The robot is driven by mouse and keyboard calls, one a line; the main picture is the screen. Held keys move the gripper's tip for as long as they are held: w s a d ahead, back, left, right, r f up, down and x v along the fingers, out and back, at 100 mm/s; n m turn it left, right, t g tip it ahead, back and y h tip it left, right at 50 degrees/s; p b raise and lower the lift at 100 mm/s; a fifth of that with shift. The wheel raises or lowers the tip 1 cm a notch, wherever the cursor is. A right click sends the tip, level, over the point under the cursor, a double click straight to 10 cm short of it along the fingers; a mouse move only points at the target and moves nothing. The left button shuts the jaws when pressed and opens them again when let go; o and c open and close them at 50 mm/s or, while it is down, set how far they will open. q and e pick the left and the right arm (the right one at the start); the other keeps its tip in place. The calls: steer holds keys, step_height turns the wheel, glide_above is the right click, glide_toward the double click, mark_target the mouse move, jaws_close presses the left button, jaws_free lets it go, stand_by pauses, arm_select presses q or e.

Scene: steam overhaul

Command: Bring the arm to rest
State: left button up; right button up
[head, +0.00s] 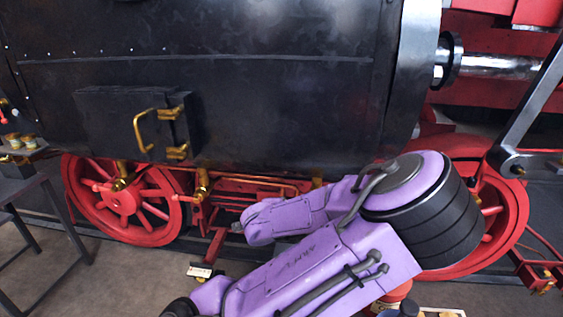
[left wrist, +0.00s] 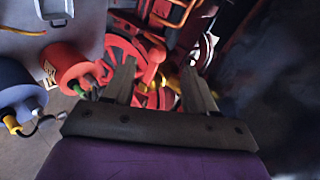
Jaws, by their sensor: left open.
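My left gripper (left wrist: 158,75) shows in the left wrist view with its two grey fingers spread apart. Nothing is held between them. Red wheels and machinery show beyond the fingers, apart from them as far as I can tell. In the head view my purple arm (head: 300,262) is folded across the lower middle, in front of the locomotive. Its fingers cannot be made out there. My right gripper shows in neither view.
The black locomotive body (head: 260,90) has a small door with a brass handle (head: 139,131). A red wheel (head: 122,201) is below. A dark table frame (head: 50,205) stands left. In the left wrist view, a red canister (left wrist: 68,66) and a blue one (left wrist: 16,90) lie left.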

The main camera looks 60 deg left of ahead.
arm_select(q)
steer(key=shift+w+d+f, duration=0.1)
steer(key=shift+w+d, duration=0.05)
steer(key=shift+w, duration=0.45)
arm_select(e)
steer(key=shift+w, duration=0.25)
arm_select(q)
steer(key=shift+s, duration=0.15)
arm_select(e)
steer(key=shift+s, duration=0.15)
